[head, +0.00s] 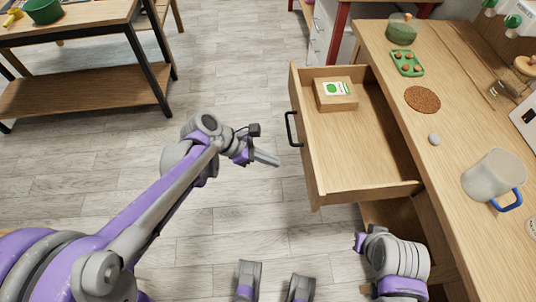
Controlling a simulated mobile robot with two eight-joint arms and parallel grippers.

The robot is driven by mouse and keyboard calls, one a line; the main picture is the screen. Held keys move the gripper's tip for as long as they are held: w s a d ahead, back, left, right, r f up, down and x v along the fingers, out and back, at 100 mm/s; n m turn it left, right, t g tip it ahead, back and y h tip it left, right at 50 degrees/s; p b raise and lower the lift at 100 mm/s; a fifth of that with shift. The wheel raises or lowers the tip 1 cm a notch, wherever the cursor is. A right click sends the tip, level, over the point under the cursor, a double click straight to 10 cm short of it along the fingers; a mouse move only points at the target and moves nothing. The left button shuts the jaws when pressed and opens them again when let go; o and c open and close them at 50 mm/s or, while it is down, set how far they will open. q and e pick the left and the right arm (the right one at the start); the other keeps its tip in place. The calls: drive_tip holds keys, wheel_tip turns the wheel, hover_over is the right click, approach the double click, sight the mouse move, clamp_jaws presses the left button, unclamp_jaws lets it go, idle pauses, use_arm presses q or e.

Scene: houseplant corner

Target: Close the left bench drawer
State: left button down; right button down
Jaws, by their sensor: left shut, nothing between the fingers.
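The left bench drawer (352,135) is pulled far out from the wooden bench (378,50), towards the left. Its front panel (303,135) carries a black bar handle (289,129). Inside, near the far end, lies a small cardboard box (336,94) with a green and white label. My left gripper (266,158) is shut and empty. Its fingertips point right, a little left of the drawer front and slightly nearer than the handle, apart from both in the picture. Part of my right arm shows at the lower right, but I cannot make out its gripper.
On the bench top stand a green-tinted jar (402,28), a green tray (407,63), a cork mat (422,99), a grey pebble (434,139) and a grey pitcher with a blue handle (492,176). A shelved table (85,60) stands at upper left. The floor between is clear.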

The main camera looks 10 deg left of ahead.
sight(307, 168)
use_arm(q)
drive_tip(key=shift+w+d+f+b, duration=0.15)
drive_tip(key=shift+w+d+f, duration=0.4)
drive_tip(key=shift+d, duration=0.7)
drive_tip(key=shift+w+d+f+b, duration=0.15)
drive_tip(key=shift+w+d+f, duration=0.15)
drive_tip(key=shift+d+f, duration=0.7)
drive_tip(key=shift+w+d+f+b, duration=0.15)
drive_tip(key=shift+w+d+f, duration=0.25)
drive_tip(key=shift+d, duration=1.05)
drive_tip(key=w+d, duration=0.3)
drive_tip(key=d, duration=0.6)
drive_tip(key=w+d, duration=0.3)
drive_tip(key=d, duration=0.7)
drive_tip(key=w+d, duration=0.3)
drive_tip(key=d, duration=0.7)
drive_tip(key=shift+w, duration=0.15)
drive_tip(key=shift+r, duration=0.1)
drive_tip(key=shift+d, duration=0.15)
